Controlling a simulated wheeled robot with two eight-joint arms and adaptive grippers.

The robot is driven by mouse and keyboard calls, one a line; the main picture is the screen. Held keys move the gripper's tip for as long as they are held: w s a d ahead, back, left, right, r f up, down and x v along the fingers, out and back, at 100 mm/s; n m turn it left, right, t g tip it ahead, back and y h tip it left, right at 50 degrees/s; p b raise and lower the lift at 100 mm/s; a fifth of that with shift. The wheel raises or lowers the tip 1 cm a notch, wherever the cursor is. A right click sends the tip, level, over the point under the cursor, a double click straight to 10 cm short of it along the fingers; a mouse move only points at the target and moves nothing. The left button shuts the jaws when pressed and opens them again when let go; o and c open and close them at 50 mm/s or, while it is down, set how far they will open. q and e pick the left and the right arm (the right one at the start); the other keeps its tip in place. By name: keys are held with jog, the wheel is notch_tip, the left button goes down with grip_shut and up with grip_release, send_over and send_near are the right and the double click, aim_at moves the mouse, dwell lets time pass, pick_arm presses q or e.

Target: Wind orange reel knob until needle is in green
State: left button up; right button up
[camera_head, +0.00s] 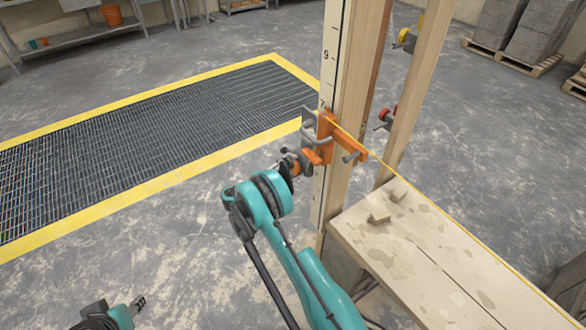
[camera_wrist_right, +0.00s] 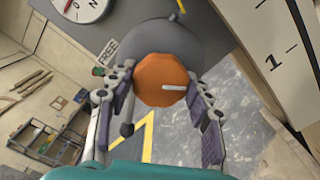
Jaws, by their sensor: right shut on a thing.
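The orange reel knob (camera_wrist_right: 162,80), many-sided with a white mark pointing right, sits on a dark grey round reel (camera_wrist_right: 150,42) in the right wrist view. My right gripper (camera_wrist_right: 163,98) is shut on the knob, one finger on each side.
A timber post (camera_head: 340,85) with a number scale stands beside my right gripper. A yellow line (camera_head: 455,215) runs from the bracket over a wooden plank bench (camera_head: 400,250). A yellow-edged floor grate (camera_head: 150,130) lies left. A label (camera_wrist_right: 108,48) reads FREE.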

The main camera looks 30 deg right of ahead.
jog(key=m, duration=0.6)
jog(key=shift+m, duration=0.3)
jog(key=m, duration=0.5)
dwell(0.4)
jog(key=o, duration=1.2)
jog(key=shift+d, duration=0.1)
jog(key=a, duration=1.2)
jog(key=shift+s, duration=0.45)
